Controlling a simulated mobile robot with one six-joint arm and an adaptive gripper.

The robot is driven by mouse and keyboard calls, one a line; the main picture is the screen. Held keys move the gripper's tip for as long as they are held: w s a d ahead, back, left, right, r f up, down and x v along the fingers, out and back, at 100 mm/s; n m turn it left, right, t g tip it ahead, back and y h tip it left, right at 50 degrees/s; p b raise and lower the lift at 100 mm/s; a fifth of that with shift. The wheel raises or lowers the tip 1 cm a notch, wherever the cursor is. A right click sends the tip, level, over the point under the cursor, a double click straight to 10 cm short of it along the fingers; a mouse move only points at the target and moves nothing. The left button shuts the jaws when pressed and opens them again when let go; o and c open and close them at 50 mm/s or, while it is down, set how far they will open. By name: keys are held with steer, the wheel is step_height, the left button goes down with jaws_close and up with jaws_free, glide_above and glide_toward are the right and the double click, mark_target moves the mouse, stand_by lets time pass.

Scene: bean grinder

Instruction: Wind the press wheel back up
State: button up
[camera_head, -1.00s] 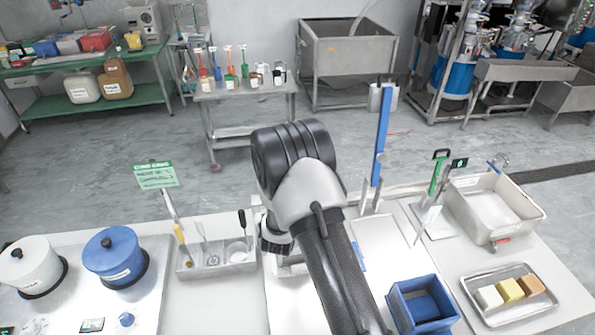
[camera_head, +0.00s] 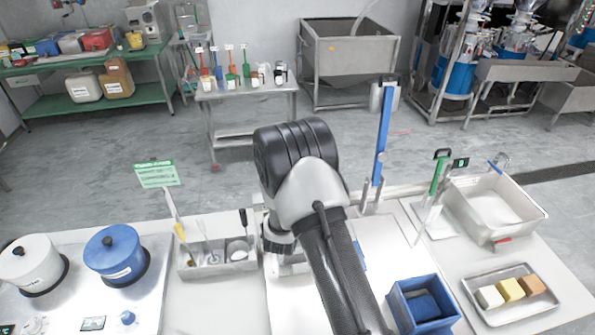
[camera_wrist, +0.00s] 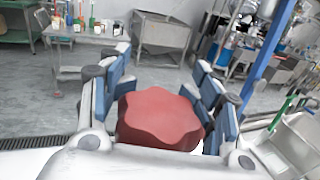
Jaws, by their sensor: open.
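A red lobed wheel (camera_wrist: 160,120), which I take to be the press wheel, shows in the wrist view. My gripper (camera_wrist: 162,95) is open, with one blue-padded finger on each side of the wheel. The wheel sits between the fingers, and I cannot tell whether either pad touches it. In the head view my own arm hides the wheel and the gripper. The rest of the press is also mostly hidden there.
A blue upright post (camera_head: 381,135) stands just right of my arm. A blue bin (camera_head: 424,305), a tray of blocks (camera_head: 488,318) and a grey basin (camera_head: 470,215) are to the right. A utensil holder (camera_head: 190,270) and a blue pot (camera_head: 113,254) are to the left.

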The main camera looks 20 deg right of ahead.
steer(key=shift+r, duration=0.1)
steer(key=v, duration=1.2)
